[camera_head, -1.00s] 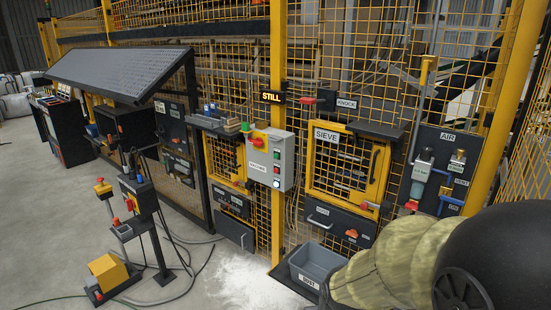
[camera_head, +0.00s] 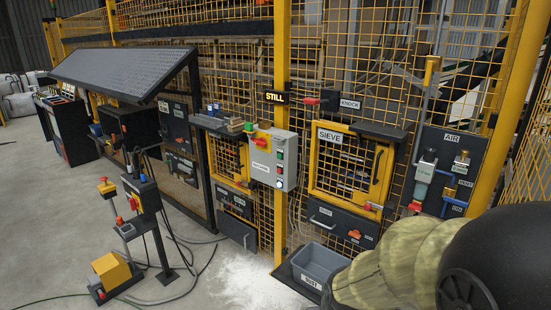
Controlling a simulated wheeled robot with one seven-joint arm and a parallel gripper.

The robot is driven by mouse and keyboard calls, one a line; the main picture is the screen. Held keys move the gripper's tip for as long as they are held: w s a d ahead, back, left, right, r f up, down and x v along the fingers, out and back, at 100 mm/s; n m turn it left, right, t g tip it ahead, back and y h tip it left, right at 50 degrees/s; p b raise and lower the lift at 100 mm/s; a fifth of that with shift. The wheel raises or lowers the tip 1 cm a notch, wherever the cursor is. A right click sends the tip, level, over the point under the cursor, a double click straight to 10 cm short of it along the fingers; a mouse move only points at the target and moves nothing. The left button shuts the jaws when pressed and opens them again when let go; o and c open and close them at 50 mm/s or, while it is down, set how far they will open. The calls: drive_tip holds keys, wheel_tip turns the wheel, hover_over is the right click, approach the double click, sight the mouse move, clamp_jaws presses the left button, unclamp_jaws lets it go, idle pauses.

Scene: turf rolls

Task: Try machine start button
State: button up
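My arm shows at the lower right as a beige ribbed sleeve and a dark rounded part. My gripper's fingers are not in view, and nothing of mine touches the box.
A grey bin labelled DUST (camera_head: 316,264) stands on the floor below, beside spilled white powder (camera_head: 250,285). A yellow SIEVE door (camera_head: 346,170) and an AIR panel (camera_head: 450,170) are to the right. A pedestal (camera_head: 148,215) with cables stands at left.

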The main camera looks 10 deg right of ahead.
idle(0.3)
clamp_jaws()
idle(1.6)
